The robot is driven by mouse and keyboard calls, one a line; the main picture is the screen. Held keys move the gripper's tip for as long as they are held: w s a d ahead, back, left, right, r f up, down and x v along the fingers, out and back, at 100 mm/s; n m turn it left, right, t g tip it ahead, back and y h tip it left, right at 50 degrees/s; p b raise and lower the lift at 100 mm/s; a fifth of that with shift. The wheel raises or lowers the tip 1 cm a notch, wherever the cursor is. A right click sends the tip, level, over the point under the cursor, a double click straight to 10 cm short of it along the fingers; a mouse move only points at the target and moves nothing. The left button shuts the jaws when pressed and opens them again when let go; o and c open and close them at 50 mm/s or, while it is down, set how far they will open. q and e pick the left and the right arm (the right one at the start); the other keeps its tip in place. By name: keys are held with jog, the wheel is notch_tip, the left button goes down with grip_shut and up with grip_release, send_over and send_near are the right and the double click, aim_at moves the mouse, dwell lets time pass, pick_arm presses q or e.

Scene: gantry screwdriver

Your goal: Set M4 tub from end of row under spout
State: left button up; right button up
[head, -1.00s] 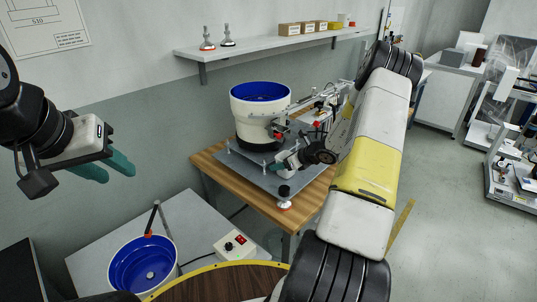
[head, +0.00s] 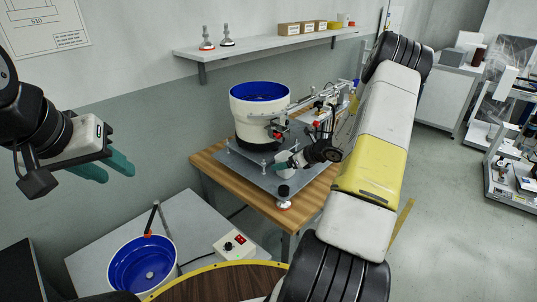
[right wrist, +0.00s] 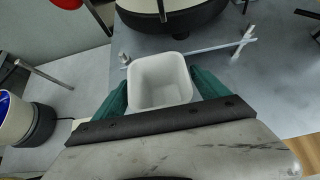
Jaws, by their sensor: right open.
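A white square tub (right wrist: 160,82) with rounded corners stands between the two green fingers of my right gripper (right wrist: 160,95) in the right wrist view. Its inside looks empty, and no M4 marking is visible. The right gripper is open around it; contact with the fingers cannot be told. In the head view my right gripper (head: 290,163) is low over the grey plate (head: 240,168), in front of the blue-lined bowl feeder (head: 259,110). My left gripper (head: 105,170) is open and empty at the far left. I cannot make out the spout or a row of tubs.
The plate lies on a wooden table (head: 218,178). A feeder track (head: 318,92) runs right from the bowl. A thin rod (right wrist: 200,48) crosses the plate beyond the tub. A second blue bowl (head: 142,266) and a control box (head: 234,245) stand at the front left.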

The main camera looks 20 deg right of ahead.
jog(key=v, duration=0.9)
jog(key=s+a+r+n+g+y, duration=0.1)
jog(key=s+a+r+n+g, duration=0.1)
jog(key=s+a+r+n, duration=0.5)
jog(key=s+a+r+n+g, duration=0.2)
jog(key=s+a+r+n, duration=0.1)
jog(key=a+r+n, duration=0.7)
jog(key=s+a+r+n+h, duration=0.2)
jog(key=s+r+n, duration=0.2)
jog(key=s+n, duration=0.2)
jog(key=s+a+r+n+t+h, duration=0.1)
jog(key=s+r+n+h, duration=0.1)
jog(key=s+r+n, duration=0.2)
jog(key=s+n, duration=0.3)
jog(key=s, duration=0.4)
jog(key=shift+s+a+n, duration=0.2)
jog(key=shift+a+n, duration=0.1)
jog(key=shift+a, duration=0.1)
jog(key=shift+r, duration=0.15)
